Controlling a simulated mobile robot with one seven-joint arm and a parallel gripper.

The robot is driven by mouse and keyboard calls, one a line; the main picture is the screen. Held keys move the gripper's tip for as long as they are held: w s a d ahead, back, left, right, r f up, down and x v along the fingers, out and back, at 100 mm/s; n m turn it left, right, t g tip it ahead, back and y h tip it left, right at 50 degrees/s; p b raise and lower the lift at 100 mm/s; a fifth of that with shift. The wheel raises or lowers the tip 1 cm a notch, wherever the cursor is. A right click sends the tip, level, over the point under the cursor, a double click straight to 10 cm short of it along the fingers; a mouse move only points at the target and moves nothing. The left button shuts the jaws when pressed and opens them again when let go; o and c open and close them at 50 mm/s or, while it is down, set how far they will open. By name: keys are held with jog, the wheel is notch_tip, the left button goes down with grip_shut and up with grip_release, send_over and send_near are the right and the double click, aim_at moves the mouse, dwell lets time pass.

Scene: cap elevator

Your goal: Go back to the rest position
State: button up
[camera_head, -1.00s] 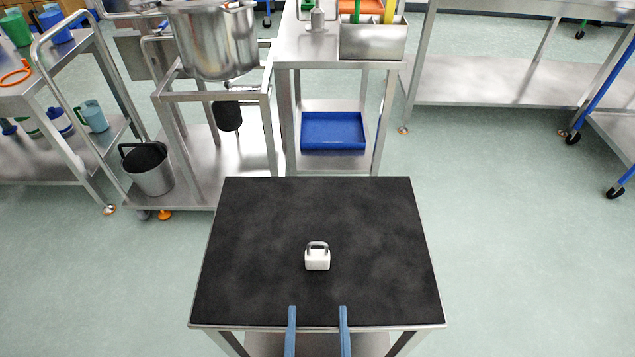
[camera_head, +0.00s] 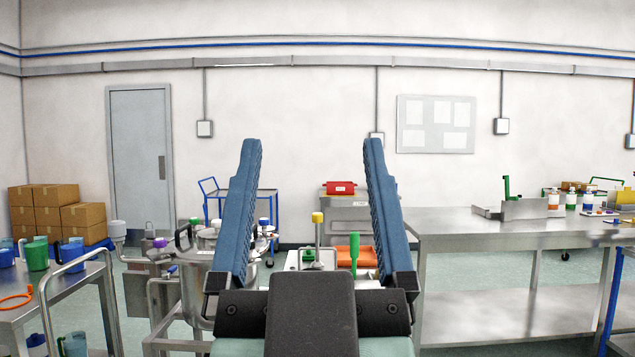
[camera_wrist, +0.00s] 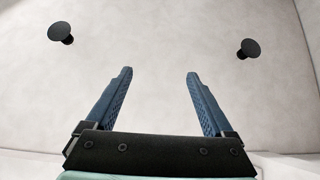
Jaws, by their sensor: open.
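My gripper (camera_head: 308,205) is raised in front of the body camera, its two blue fingers pointing up and spread wide apart. Nothing is between the fingers. In the wrist view my gripper (camera_wrist: 157,90) is also open and empty, facing a plain pale surface. The small black table and the white padlock-shaped object seen earlier are not in view now.
A steel table (camera_head: 500,235) stands at the right. A cart with green and blue jugs (camera_head: 38,254) is at the left. A steel pot (camera_head: 196,275) stands left of my gripper. Boxes (camera_head: 80,218) are stacked by the far wall, near a grey door (camera_head: 140,150).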

jog(key=s+r, duration=0.2)
jog(key=shift+d+r+t, duration=0.15)
jog(key=shift+r+t, duration=0.15)
notch_tip(320, 180, up, 17)
jog(key=p, duration=1.6)
jog(key=shift+f+p, duration=0.2)
jog(key=shift+p, duration=0.15)
